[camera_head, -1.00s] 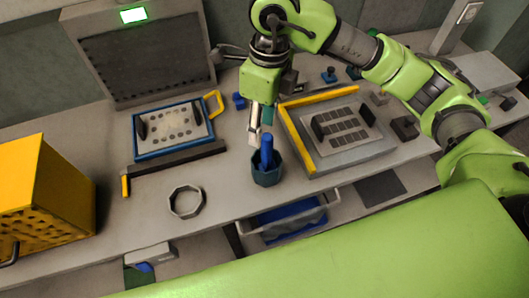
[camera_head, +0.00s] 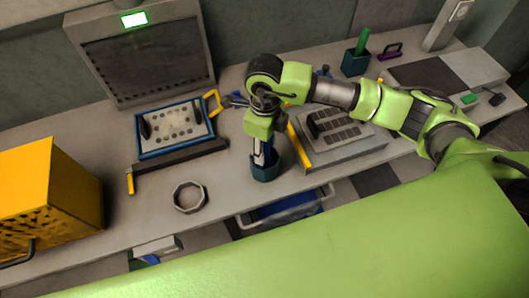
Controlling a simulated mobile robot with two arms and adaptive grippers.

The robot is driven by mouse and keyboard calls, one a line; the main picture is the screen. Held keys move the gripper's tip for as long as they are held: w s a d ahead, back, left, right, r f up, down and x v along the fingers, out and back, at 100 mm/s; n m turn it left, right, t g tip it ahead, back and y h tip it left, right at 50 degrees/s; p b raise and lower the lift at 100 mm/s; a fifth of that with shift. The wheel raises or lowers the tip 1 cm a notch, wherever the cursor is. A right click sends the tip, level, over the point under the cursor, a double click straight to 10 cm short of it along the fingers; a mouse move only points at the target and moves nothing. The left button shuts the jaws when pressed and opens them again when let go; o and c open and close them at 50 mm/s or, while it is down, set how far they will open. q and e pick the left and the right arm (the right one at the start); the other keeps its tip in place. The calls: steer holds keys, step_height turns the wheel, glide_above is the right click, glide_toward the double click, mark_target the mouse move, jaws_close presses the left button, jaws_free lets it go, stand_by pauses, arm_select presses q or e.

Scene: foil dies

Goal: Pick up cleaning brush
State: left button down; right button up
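A dark teal cup (camera_head: 265,171) stands near the front edge of the bench. The blue handle of what looks like the cleaning brush (camera_head: 268,151) stands upright in it; its lower end is hidden inside the cup. My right gripper (camera_head: 261,158) points down at the cup's mouth, with its fingers beside the blue handle. The fingers and handle overlap, so I cannot tell whether they grip it. My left gripper is not in view.
A grey fixture with a yellow bar (camera_head: 299,147) stands right of the cup. A blue-framed plate (camera_head: 140,156) and a grey ring (camera_head: 189,197) lie to the left. A yellow crate (camera_head: 50,195) stands at far left.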

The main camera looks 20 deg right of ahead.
steer(key=shift+f, duration=1)
jaws_close()
steer(key=shift+r, duration=0.1)
